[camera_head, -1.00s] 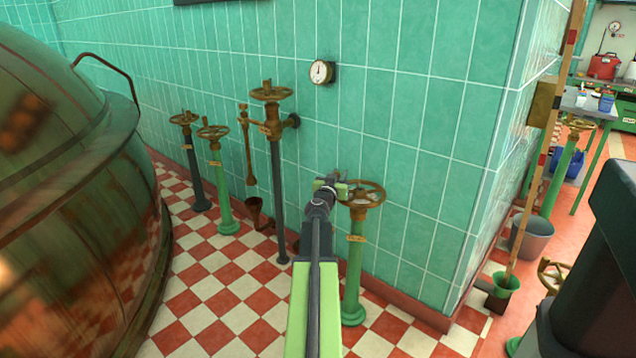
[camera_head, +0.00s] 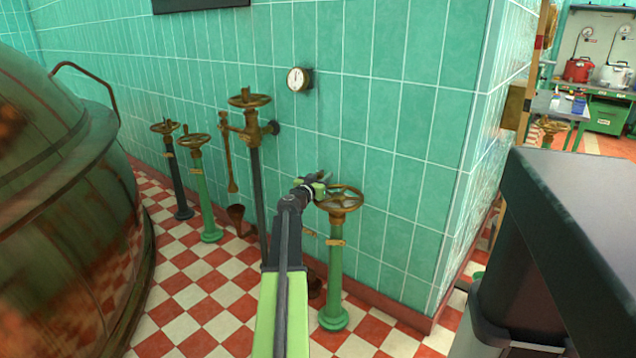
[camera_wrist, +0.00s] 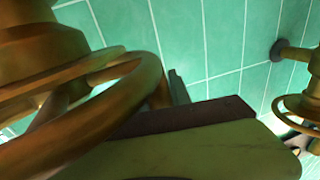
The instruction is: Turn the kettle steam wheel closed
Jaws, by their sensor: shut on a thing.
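A brass handwheel (camera_head: 343,207) tops a green post (camera_head: 335,280) near the tiled wall's corner. My gripper (camera_head: 318,188) is at the far left part of its rim, shut on the wheel. In the wrist view the thick wheel rim (camera_wrist: 115,112) fills the left side, against a finger of my gripper (camera_wrist: 190,125). The other finger and the exact contact are hidden. A tag on the post is too small to read, so I cannot tell which wheel is the kettle's. The big copper kettle (camera_head: 60,200) stands at the left.
A taller dark post with a brass wheel (camera_head: 249,99) stands just left of my arm. Two more wheeled posts (camera_head: 193,141) stand further left. A round gauge (camera_head: 299,79) hangs on the wall. Checkered floor (camera_head: 205,320) is open between the kettle and the posts.

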